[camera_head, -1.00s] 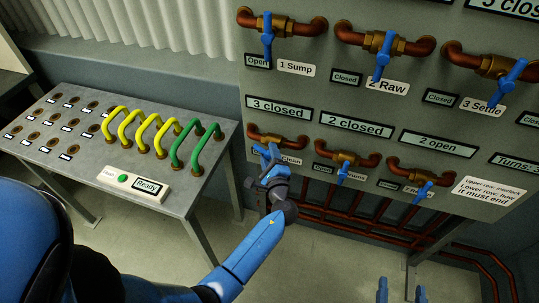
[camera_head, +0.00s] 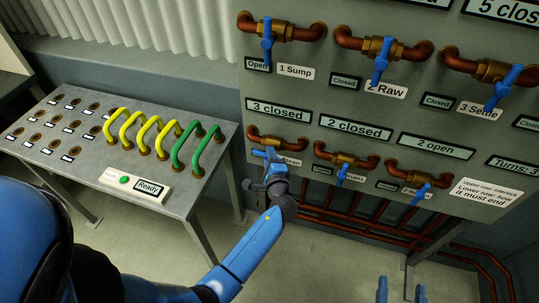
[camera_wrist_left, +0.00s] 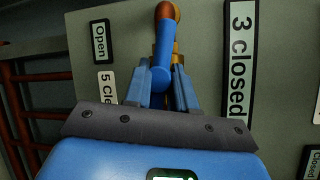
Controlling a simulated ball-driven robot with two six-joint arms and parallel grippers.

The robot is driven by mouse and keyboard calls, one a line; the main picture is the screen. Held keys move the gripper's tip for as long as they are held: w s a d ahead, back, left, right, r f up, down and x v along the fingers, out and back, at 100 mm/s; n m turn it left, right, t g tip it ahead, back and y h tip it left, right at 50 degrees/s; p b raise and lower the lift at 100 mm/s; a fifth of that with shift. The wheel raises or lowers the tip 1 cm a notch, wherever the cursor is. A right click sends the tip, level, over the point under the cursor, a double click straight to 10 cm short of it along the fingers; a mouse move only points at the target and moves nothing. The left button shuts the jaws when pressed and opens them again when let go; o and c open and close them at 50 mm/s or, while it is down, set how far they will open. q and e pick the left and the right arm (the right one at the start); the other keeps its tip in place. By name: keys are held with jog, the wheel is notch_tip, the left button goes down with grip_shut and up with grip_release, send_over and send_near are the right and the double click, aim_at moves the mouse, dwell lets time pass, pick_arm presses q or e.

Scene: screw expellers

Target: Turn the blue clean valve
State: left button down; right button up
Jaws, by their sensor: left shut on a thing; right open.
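The blue clean valve is at the left of the lower row on the grey panel, with its brass and copper body (camera_head: 277,140) in the head view. In the left wrist view its blue handle (camera_wrist_left: 160,62) lies between the two fingers of my left gripper (camera_wrist_left: 163,92). The gripper is shut on the handle; it also shows in the head view (camera_head: 268,157). A plate reading "Open" (camera_wrist_left: 99,42) is beside the label beginning "5 Cle" (camera_wrist_left: 103,88), whose end is hidden by the gripper. My right gripper (camera_head: 401,292) is open and empty at the bottom edge.
Two more lower valves (camera_head: 346,160) (camera_head: 416,175) stand to the right, and upper-row valves (camera_head: 279,29) above. A "3 closed" plate (camera_head: 278,110) is just above the clean valve. A table (camera_head: 105,160) with yellow and green cables stands left. Red pipes (camera_head: 360,225) run below the panel.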

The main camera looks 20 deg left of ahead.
pick_arm(q)
jog(key=shift+n+g+h+p, duration=0.4)
jog(key=shift+n+h+p, duration=0.15)
jog(key=shift+n, duration=0.35)
jog(key=shift+f, duration=0.1)
jog(key=c, duration=1)
grip_release()
jog(key=shift+c, duration=0.2)
jog(key=shift+s, duration=0.1)
jog(key=v, duration=1)
jog(key=shift+s+r+b, duration=0.25)
jog(key=shift+s+b, duration=0.1)
jog(key=shift+b, duration=0.05)
jog(key=shift+d, duration=0.1)
jog(key=s+p, duration=0.1)
jog(key=s, duration=0.7)
jog(key=shift+p, duration=0.3)
